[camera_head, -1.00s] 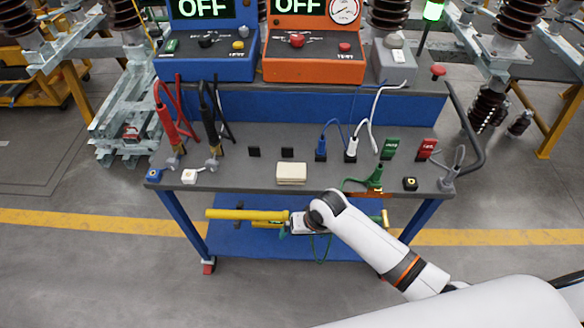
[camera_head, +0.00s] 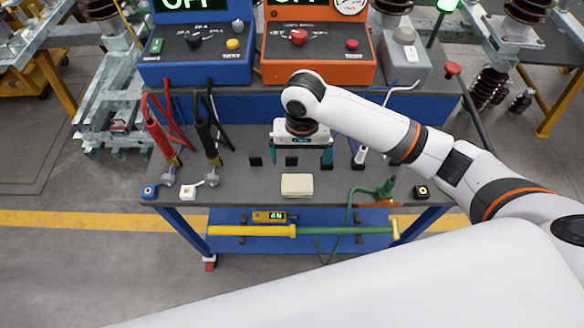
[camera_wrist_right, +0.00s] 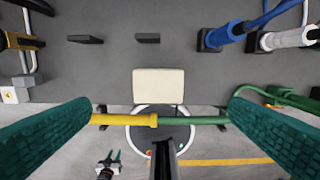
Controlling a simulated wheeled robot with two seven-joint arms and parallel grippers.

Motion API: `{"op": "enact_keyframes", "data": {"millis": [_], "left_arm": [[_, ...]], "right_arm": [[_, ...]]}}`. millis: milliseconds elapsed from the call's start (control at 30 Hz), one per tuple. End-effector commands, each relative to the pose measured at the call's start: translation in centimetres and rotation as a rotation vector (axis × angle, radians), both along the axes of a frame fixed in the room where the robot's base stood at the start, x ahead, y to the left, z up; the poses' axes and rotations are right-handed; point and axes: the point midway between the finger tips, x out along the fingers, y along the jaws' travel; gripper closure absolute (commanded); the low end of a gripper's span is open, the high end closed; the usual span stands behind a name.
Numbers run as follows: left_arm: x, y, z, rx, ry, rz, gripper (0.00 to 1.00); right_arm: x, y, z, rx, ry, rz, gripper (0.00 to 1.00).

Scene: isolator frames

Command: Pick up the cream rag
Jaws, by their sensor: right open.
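The cream rag (camera_head: 297,185) is a flat, folded rectangular block near the front edge of the grey tabletop. It also shows in the right wrist view (camera_wrist_right: 158,86), upper middle and unobstructed. My right gripper (camera_head: 300,158) is open above the table, a little behind the rag in the head view. In the wrist view its two green-padded fingers (camera_wrist_right: 160,112) stand wide apart on either side, with nothing between them touching the rag. A small dark, two-pronged shape low in the wrist view looks like my left gripper (camera_wrist_right: 108,164), too small to judge.
Black sockets (camera_head: 255,161) stand behind the rag. Red (camera_head: 160,132) and black (camera_head: 207,140) clamps are on the left, and a green clamp (camera_head: 386,188) on the right. Blue (camera_head: 196,52) and orange (camera_head: 318,55) control boxes stand behind. A yellow-green pole (camera_head: 265,230) lies on the lower shelf.

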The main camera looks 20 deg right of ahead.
Motion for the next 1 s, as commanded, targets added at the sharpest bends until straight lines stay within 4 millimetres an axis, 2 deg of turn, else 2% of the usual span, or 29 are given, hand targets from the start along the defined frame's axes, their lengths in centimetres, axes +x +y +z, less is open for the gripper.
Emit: {"op": "enact_keyframes", "data": {"millis": [67, 200, 400, 500, 633, 833, 1000], "left_arm": [[0.3, -0.1, 0.2, -0.001, -0.004, 0.0, 0.64], [0.3, -0.1, 0.6, -0.002, -0.004, 0.0, 0.64], [-1.5, 0.0, 0.9, 0.0, 0.02, 0.0, 0.64], [-1.9, 0.0, 0.9, 0.001, 0.027, 0.0, 0.64], [-1.5, 0.0, 1.3, 0.001, 0.022, 0.0, 0.64], [-0.1, -0.1, 2.0, -0.001, 0.002, 0.0, 0.64], [-0.1, -0.1, 2.1, -0.001, 0.001, 0.0, 0.64]], "right_arm": [[-0.2, -0.2, -0.4, -0.013, 0.009, -0.006, 0.0], [-0.2, -0.2, -2.7, -0.014, 0.011, -0.008, 0.0], [-0.2, -0.1, -5.7, -0.012, 0.008, -0.007, 0.0], [-0.2, -0.1, -6.3, -0.012, 0.006, -0.005, 0.0], [-0.2, 0.1, -7.4, -0.011, 0.008, -0.006, 0.0], [-0.2, 0.6, -10.5, -0.012, 0.008, -0.006, 0.0], [-0.1, 0.5, -11.6, -0.011, 0.005, -0.005, 0.0]]}}
